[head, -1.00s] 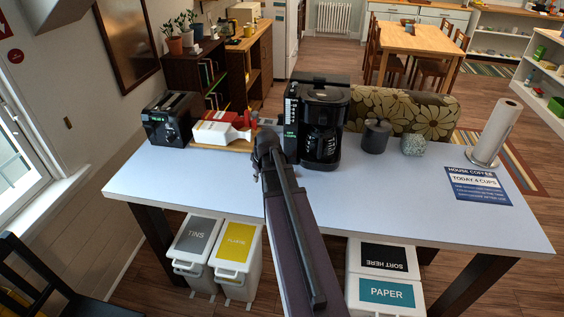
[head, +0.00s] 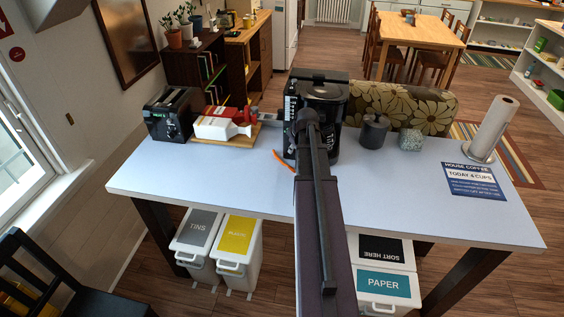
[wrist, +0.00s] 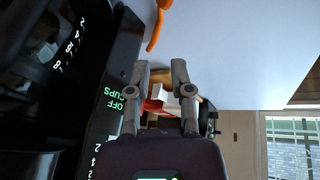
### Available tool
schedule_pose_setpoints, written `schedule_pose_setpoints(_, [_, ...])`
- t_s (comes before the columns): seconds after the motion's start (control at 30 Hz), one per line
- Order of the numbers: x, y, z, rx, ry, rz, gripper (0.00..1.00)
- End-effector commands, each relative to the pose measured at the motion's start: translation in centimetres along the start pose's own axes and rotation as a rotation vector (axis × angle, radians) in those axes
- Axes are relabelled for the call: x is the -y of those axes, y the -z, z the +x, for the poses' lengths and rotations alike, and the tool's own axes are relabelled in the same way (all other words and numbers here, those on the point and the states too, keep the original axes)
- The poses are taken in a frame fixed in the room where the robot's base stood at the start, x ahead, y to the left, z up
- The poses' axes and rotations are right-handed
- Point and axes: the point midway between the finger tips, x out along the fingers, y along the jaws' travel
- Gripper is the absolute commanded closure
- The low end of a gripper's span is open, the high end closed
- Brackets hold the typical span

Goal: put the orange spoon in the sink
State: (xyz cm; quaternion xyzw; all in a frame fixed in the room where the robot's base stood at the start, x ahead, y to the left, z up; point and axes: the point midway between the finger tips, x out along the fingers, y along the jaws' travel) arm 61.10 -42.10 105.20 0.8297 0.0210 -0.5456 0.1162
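The orange spoon (head: 284,161) lies on the pale table (head: 220,185), just left of my arm and in front of the coffee maker (head: 325,90). Only part of it shows in the head view. In the wrist view an orange strip (wrist: 155,28), apparently the same spoon, runs off the top edge, beyond my fingertips. My gripper (wrist: 160,68) is open, with nothing between its fingers. It is close beside the coffee maker's front panel. My arm largely hides it in the head view. No sink is in view.
A dark canister (head: 374,132), a speckled pot (head: 410,139) and a paper towel roll (head: 495,128) stand at the right. The table's front half is mostly clear.

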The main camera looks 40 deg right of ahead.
Motion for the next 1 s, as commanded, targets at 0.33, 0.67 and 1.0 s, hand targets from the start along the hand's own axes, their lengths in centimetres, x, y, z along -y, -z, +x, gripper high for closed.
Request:
schedule_pose_setpoints(0.33, [0.1,0.0,2.0,0.0,0.001,-0.002,0.72])
schedule_pose_setpoints(0.67, [0.1,0.0,4.8,0.0,0.001,-0.001,0.72])
schedule_pose_setpoints(1.0, [0.1,-0.1,7.6,0.0,0.0,-0.001,0.72])
